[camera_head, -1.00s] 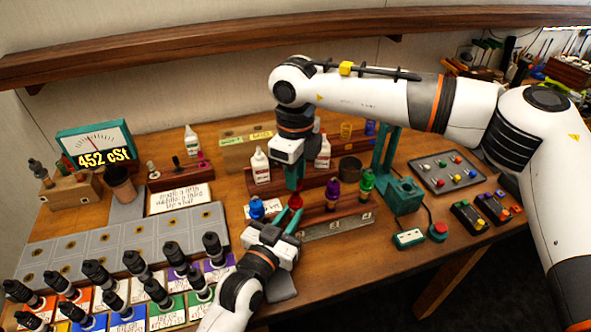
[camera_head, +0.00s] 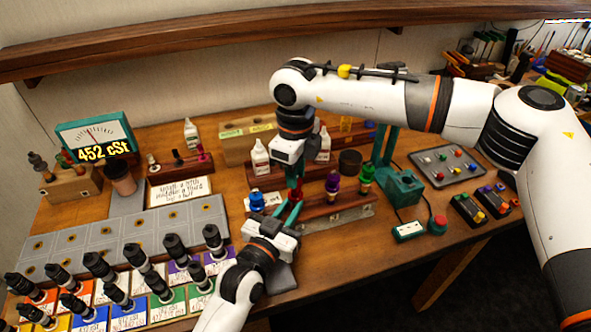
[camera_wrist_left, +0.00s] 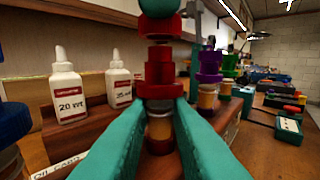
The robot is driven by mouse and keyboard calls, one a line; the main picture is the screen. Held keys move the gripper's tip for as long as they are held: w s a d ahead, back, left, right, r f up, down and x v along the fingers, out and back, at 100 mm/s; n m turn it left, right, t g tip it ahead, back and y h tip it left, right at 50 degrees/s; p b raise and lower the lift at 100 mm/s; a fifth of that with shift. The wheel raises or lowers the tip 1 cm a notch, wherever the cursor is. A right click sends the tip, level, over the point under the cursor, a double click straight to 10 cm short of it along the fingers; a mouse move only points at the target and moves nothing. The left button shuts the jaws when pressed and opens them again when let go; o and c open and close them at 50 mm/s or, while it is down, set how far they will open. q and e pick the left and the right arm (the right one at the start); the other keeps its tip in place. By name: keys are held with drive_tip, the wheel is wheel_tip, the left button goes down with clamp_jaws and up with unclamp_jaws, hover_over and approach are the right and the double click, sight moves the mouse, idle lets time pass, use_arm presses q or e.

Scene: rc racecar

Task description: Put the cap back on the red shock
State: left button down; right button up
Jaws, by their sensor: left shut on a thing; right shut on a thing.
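The red shock stands upright in the wooden rack, its red collar (camera_wrist_left: 160,84) and amber lower body showing in the left wrist view. My left gripper (camera_wrist_left: 160,106) is shut on it just below the collar; in the head view this gripper (camera_head: 290,212) is in front of the rack. The red cap (camera_wrist_left: 160,27) is directly above the shock, roughly in line with it. My right gripper (camera_head: 295,184) is shut on the cap from above, and its teal tip (camera_wrist_left: 159,7) shows at the top of the wrist view. A narrow dark red part shows between cap and collar; I cannot tell whether they touch.
Blue (camera_head: 257,201), purple (camera_head: 332,184) and green (camera_head: 366,175) shocks stand close beside the red one. White bottles (camera_head: 260,157) are behind the rack. A teal press (camera_head: 402,190) stands to the right. Several black-topped syringes or droppers (camera_head: 174,246) fill the front left.

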drive_tip(key=shift+f, duration=0.6)
drive_tip(key=m, duration=1.2)
drive_tip(key=shift+m, duration=0.3)
drive_tip(key=m, duration=0.6)
drive_tip(key=shift+m, duration=0.3)
drive_tip(key=m, duration=0.6)
drive_tip(key=shift+m, duration=0.4)
drive_tip(key=m, duration=0.6)
drive_tip(key=o, duration=1)
drive_tip(key=shift+c, duration=0.2)
